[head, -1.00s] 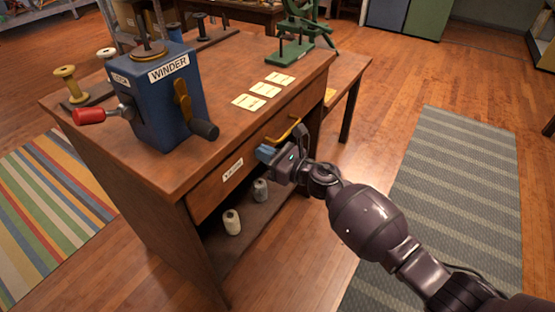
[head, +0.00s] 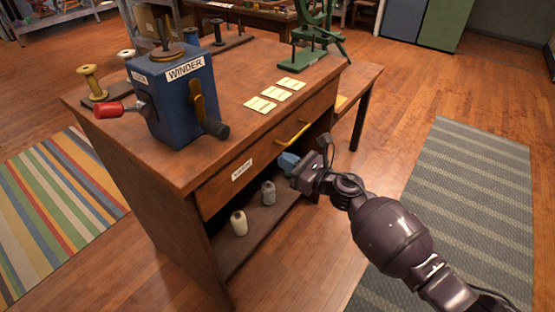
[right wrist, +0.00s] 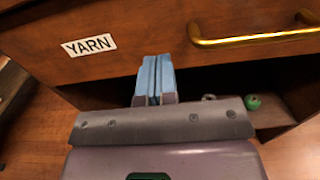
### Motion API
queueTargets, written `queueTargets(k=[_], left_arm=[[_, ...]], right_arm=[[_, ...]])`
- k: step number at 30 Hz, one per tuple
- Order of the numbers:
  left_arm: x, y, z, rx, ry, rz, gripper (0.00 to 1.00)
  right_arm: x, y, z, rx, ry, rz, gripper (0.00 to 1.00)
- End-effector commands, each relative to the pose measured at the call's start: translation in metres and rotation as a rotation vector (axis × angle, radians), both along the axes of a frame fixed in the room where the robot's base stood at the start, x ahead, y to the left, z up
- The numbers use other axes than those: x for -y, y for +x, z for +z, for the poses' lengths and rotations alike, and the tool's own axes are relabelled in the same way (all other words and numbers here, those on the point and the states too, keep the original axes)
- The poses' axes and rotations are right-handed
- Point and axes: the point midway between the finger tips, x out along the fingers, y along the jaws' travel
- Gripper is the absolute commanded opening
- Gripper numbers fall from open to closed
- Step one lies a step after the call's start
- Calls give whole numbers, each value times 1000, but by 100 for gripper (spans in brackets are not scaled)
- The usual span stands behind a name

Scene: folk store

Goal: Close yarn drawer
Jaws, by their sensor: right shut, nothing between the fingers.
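The yarn drawer (head: 262,156) is the wooden front under the worktable top, with a "YARN" label and a brass handle (head: 292,133). In the head view its front looks flush, or nearly flush, with the table. It also shows in the right wrist view (right wrist: 140,30), label left and handle right. My right gripper (head: 288,161) is shut and empty, its blue fingertips (right wrist: 155,72) at the drawer's lower edge, below and left of the handle in the wrist view. I cannot tell whether they touch it. My left gripper is out of view.
A blue winder (head: 172,98) with a red-knobbed crank, paper cards (head: 275,94) and a green device (head: 312,48) stand on the worktable (head: 235,75). Yarn cones (head: 239,223) stand on the open shelf below. A striped grey rug (head: 445,210) lies on the floor at right.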

Motion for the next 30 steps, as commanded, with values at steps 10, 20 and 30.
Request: queueTargets(k=[10,20,30], left_arm=[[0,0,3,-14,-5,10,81],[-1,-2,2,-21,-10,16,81],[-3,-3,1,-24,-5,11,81]], right_arm=[[57,-38,1,-1,-2,-1,0],[79,-54,-2,-3,-2,1,0],[80,-55,-3,-4,-2,0,0]])
